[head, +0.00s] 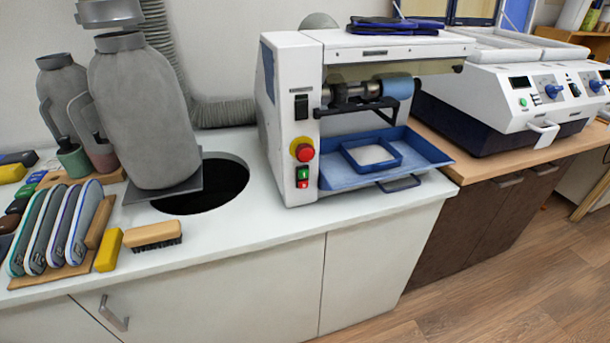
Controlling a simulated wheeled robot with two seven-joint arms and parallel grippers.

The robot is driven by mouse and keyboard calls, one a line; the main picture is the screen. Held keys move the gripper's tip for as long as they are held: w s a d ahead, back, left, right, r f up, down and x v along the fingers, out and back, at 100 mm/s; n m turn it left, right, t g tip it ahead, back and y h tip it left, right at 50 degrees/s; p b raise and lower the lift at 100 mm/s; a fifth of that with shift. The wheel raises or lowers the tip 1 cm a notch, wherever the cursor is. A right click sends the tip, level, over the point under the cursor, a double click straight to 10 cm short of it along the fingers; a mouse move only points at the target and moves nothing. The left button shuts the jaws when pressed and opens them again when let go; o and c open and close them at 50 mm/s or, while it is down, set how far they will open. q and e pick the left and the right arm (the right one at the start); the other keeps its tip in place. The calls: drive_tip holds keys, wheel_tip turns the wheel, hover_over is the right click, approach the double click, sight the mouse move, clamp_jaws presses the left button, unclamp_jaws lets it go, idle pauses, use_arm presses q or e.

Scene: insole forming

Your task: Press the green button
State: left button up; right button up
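A small green button (302,173) sits on the lower front left of the white grinding machine (291,110), just above a red button (303,184). A larger red knob on a yellow base (304,152) is above them. A second green button (523,102) shows on the front panel of the white machine at the right (545,95). Neither of my grippers is in view, and nothing covers the buttons.
Grey jug-like vessels (140,110) stand at the left, beside a dark round hole (225,185) in the white counter (235,235). Insoles (60,225), a yellow block (109,250) and a brush (153,235) lie at the front left. The counter before the buttons is clear.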

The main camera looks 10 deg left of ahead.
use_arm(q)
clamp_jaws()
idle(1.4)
